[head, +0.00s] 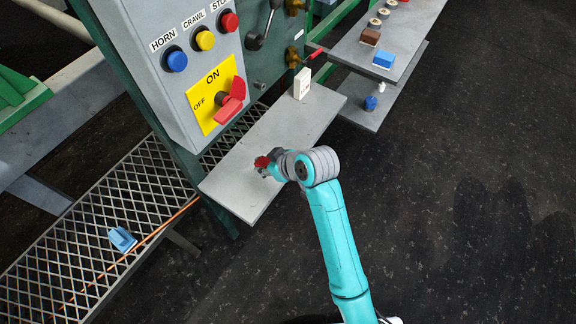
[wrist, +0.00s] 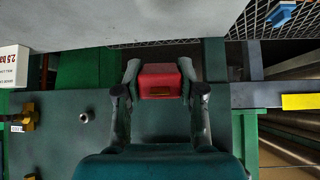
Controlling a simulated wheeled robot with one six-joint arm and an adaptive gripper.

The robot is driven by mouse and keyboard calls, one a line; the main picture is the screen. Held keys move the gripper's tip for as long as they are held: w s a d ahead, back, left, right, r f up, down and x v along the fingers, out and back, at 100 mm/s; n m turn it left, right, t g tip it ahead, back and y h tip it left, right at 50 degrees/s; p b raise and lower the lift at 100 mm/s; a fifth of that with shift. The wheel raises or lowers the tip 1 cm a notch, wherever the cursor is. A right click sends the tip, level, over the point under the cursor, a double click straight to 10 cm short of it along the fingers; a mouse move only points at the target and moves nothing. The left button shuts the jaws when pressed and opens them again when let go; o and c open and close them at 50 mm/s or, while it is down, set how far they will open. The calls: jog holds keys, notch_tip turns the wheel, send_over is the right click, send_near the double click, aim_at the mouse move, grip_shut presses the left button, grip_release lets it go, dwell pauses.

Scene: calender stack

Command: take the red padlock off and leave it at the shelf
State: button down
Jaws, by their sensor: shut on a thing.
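My gripper (head: 264,164) is shut on the red padlock (head: 261,161), low over the grey shelf (head: 290,122) below the control panel. In the wrist view the padlock (wrist: 160,80) sits between the two fingertips (wrist: 160,92), with its red body showing. Its shackle is not clear in either view. I cannot tell whether the padlock touches the shelf. The red rotary handle (head: 231,100) on the yellow ON/OFF plate (head: 212,97) shows no padlock on it.
A white block (head: 302,84) stands at the shelf's far end. A blue object (head: 122,239) lies on the mesh walkway (head: 60,260) at left. A two-tier side shelf (head: 405,45) at upper right carries several small items. Dark floor is clear at right.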

jog(key=shift+s+a+r+n+g, duration=0.5)
jog(key=shift+s+a+r+n, duration=0.15)
jog(key=shift+a+r, duration=0.35)
jog(key=shift+f, duration=0.1)
jog(key=shift+f, duration=4.25)
jog(key=shift+f, duration=1.2)
jog(key=shift+c, duration=1.6)
grip_release()
